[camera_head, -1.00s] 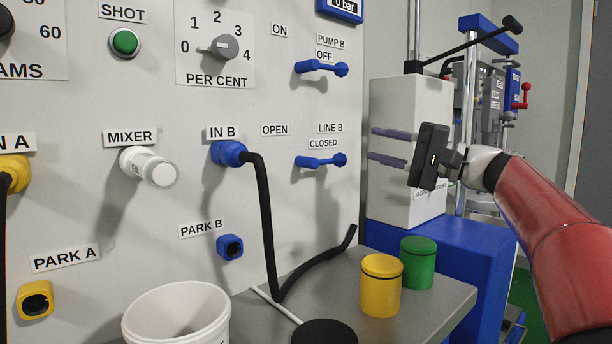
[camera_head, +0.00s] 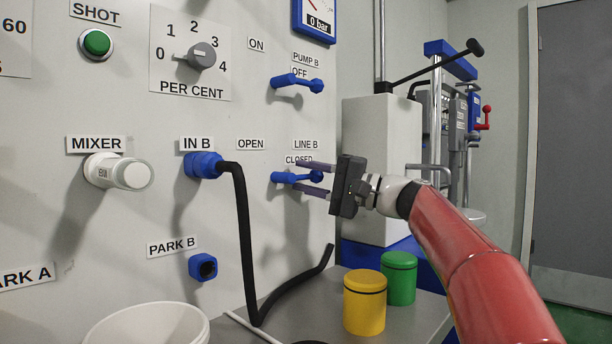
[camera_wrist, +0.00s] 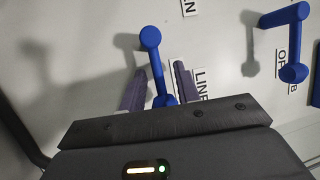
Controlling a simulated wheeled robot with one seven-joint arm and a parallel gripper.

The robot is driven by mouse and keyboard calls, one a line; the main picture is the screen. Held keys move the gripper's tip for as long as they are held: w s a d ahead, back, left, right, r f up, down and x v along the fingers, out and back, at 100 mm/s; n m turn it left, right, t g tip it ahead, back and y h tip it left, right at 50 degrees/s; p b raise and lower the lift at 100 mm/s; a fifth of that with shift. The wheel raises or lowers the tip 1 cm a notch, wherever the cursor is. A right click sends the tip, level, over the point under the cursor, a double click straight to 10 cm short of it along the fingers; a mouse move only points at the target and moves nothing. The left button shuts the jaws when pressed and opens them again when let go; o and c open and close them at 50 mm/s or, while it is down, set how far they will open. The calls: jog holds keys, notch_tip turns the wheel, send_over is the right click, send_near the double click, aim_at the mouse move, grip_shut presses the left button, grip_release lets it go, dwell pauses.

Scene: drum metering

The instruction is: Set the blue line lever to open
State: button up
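The blue LINE B lever (camera_head: 291,177) is on the panel, lying about level, with its knob end to the right under the CLOSED label (camera_head: 299,160). The OPEN label (camera_head: 251,144) is to its left. My gripper (camera_head: 301,176) is at the lever, with one purple-grey finger above it and one below. In the wrist view the lever (camera_wrist: 154,58) runs between the two spread fingers, with a gap visible on each side. The gripper is open. The lever's lower end is partly hidden by my gripper body in that view.
The similar blue PUMP B lever (camera_head: 298,83) is just above, at OFF. A blue IN B connector (camera_head: 203,165) with a black hose (camera_head: 243,240) is to the left. Yellow (camera_head: 365,302) and green (camera_head: 398,278) canisters stand on the shelf below.

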jog(key=shift+w+a, duration=0.15)
jog(key=shift+a, duration=0.1)
grip_shut()
